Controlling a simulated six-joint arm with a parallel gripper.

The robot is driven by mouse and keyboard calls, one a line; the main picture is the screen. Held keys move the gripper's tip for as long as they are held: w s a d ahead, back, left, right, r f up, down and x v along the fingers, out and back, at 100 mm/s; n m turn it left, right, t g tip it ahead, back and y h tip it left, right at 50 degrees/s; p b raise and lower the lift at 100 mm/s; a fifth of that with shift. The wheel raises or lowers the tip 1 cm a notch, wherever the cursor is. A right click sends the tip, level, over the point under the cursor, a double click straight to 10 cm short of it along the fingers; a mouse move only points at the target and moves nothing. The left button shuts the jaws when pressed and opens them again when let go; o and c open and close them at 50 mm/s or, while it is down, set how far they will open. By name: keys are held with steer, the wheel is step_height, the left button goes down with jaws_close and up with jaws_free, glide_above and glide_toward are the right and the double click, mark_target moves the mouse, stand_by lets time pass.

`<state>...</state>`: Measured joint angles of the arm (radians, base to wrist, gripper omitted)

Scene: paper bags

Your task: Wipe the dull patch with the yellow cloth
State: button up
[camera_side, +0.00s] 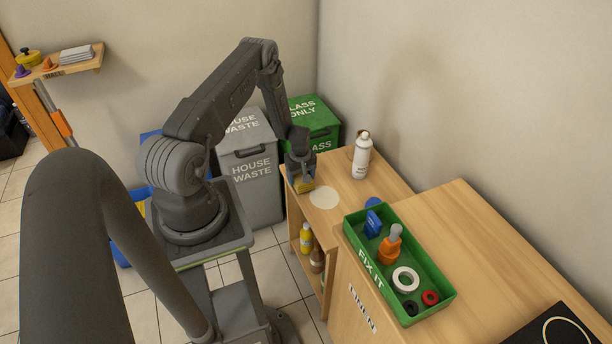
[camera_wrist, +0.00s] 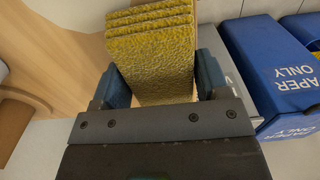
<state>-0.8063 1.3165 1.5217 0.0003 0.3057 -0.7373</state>
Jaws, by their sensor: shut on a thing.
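The yellow cloth (camera_side: 304,186) is a thick folded pad in my gripper (camera_side: 299,176), at the left end of the wooden counter. In the wrist view the cloth (camera_wrist: 152,62) shows its stacked folds between the two blue-grey fingers of my gripper (camera_wrist: 162,80), which are shut on it. The dull patch (camera_side: 324,198) is a pale round spot on the counter, just right of and nearer than the cloth. The cloth is beside the patch; I cannot tell whether it touches the counter.
A white spray can (camera_side: 361,158) stands behind the patch. A blue disc (camera_side: 373,202) lies to its right, near a green FIX IT tray (camera_side: 444,290) of tools and rings. A grey HOUSE WASTE bin (camera_side: 250,180) and a green bin (camera_side: 316,121) stand behind.

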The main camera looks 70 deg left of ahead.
step_height(320, 180, up, 7)
steer(key=shift+r, duration=0.2)
stand_by(0.4)
stand_by(0.4)
